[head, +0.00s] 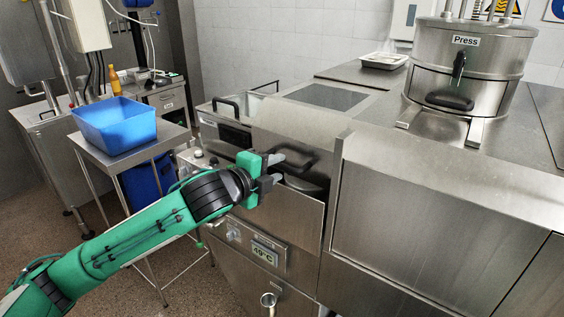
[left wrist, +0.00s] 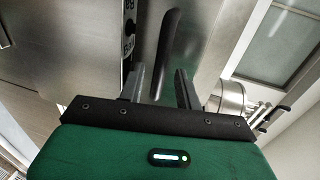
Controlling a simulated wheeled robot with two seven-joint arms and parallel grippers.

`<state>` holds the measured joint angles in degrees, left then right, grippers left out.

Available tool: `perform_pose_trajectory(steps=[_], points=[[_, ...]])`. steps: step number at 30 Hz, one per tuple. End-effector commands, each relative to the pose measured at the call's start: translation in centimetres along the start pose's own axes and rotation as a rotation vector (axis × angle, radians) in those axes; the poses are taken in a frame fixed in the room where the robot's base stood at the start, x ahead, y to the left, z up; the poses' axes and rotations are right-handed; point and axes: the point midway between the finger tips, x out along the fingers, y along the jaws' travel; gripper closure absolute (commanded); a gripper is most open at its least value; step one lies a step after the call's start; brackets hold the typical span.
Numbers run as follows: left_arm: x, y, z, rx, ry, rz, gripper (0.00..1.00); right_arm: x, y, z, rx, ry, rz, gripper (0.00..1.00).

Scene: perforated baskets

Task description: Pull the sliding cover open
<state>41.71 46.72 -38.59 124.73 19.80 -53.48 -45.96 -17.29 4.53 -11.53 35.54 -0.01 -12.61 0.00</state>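In the left wrist view, the dark handle (left wrist: 168,45) runs lengthwise just beyond and between the two open fingertips (left wrist: 161,78). I cannot tell whether the fingers touch it. The gripper partly hides the handle's left end in the head view. My right gripper is not in view.
A second black handle (head: 226,104) stands to the left on the same unit. A steel pot labelled Press (head: 470,65) stands at the back right. A blue bin (head: 114,124) rests on a side table at the left. A temperature display (head: 264,254) sits below the gripper.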

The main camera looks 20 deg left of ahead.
Motion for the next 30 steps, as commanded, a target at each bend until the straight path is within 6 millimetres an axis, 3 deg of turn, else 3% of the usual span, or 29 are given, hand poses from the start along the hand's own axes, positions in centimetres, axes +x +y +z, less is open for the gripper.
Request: perform_pose_trajectory(steps=[6,17,18,23,30], points=[[2.6,-0.1,0.0,-0.002,0.001,0.000,0.66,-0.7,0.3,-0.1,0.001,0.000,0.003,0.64],[3.2,0.1,0.0,0.000,0.001,0.001,0.66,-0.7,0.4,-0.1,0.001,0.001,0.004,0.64],[3.2,0.1,0.0,-0.001,0.001,0.001,0.68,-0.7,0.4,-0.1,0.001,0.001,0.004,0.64],[3.2,0.1,0.0,-0.001,0.001,0.001,0.99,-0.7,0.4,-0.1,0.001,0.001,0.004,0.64],[3.2,0.0,0.0,-0.001,0.001,0.001,1.00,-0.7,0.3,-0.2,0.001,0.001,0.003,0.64]])
